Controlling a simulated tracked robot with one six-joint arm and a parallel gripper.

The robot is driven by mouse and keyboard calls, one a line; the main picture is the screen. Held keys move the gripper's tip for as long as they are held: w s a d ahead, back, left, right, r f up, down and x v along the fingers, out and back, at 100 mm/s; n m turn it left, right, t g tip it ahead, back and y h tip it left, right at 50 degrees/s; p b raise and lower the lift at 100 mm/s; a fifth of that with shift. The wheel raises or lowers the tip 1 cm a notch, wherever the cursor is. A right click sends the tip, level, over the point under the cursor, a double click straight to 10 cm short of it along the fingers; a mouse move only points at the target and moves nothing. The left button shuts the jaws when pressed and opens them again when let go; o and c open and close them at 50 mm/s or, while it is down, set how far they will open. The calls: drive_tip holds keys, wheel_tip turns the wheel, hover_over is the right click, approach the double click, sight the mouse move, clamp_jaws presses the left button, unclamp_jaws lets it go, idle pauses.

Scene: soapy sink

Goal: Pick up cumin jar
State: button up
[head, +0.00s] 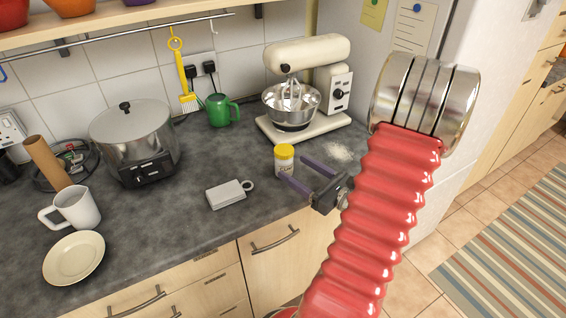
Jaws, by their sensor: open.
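The cumin jar (284,160) is a small white jar with a yellow lid. It stands upright on the dark grey countertop (225,165), near the front of the stand mixer. My gripper (292,171) reaches in from the right with its two purple fingers apart. The fingers point left toward the jar, with one tip close to its lower front and the other near its right side. I cannot tell whether either finger touches the jar. The gripper looks empty.
A stand mixer (313,50) with a steel bowl stands behind the jar. A grey-white box with a ring (228,194) lies to its left. A green mug (220,110), a slow cooker (135,140), a white mug (76,208) and a cream plate (74,258) stand further left. White powder (340,151) lies at right.

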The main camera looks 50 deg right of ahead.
sight(282, 157)
drive_tip(key=shift+w, duration=0.95)
drive_tip(key=shift+w+d, duration=0.2)
drive_tip(key=shift+w, duration=1.1)
drive_tip(key=shift+w+d, duration=0.15)
drive_tip(key=shift+w, duration=1.15)
drive_tip(key=c, duration=1.2)
drive_tip(key=shift+r, duration=0.15)
drive_tip(key=shift+r, duration=4.9)
